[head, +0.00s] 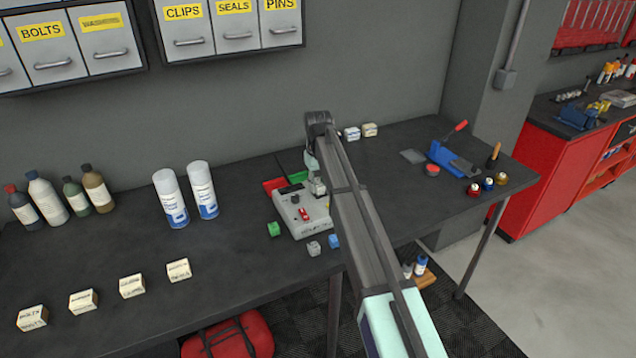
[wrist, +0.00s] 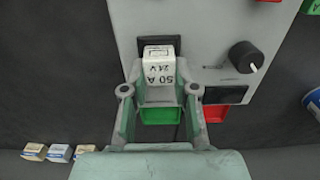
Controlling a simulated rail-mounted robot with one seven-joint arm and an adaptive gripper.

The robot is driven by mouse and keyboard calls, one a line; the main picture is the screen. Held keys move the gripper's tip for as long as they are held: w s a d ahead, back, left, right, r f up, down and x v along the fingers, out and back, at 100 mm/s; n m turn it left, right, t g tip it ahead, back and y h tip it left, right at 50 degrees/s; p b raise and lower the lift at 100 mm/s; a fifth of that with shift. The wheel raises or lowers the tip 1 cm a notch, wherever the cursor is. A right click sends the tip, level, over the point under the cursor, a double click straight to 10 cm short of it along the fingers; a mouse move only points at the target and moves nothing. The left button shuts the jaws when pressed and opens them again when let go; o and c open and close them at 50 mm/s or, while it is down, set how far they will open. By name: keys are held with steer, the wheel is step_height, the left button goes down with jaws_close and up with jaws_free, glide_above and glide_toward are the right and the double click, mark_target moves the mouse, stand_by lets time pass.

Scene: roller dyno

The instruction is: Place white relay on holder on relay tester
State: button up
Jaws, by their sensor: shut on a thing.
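The white relay (wrist: 160,68), marked "50 A 24 V", is between the fingertips of my gripper (wrist: 159,74) in the wrist view. My gripper is shut on it. The relay overlaps a dark square holder (wrist: 146,44) on the light grey face of the relay tester (wrist: 205,30); I cannot tell whether it touches or sits in the holder. In the head view the relay tester (head: 303,218) stands on the bench, and my gripper is over its right rear part, largely hidden by my arm.
A green relay (head: 273,229), a grey relay (head: 314,248) and a blue relay (head: 333,241) lie around the tester's front. A red bin (head: 274,186) and a green bin (head: 298,177) are behind it. Two spray cans (head: 170,198) stand left. A black knob (wrist: 246,57) protrudes beside my gripper.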

steer(key=shift+f, duration=0.25)
steer(key=o, duration=1)
steer(key=shift+s+f, duration=0.1)
steer(key=shift+f, duration=0.1)
step_height(320, 180, up, 13)
steer(key=b, duration=0.3)
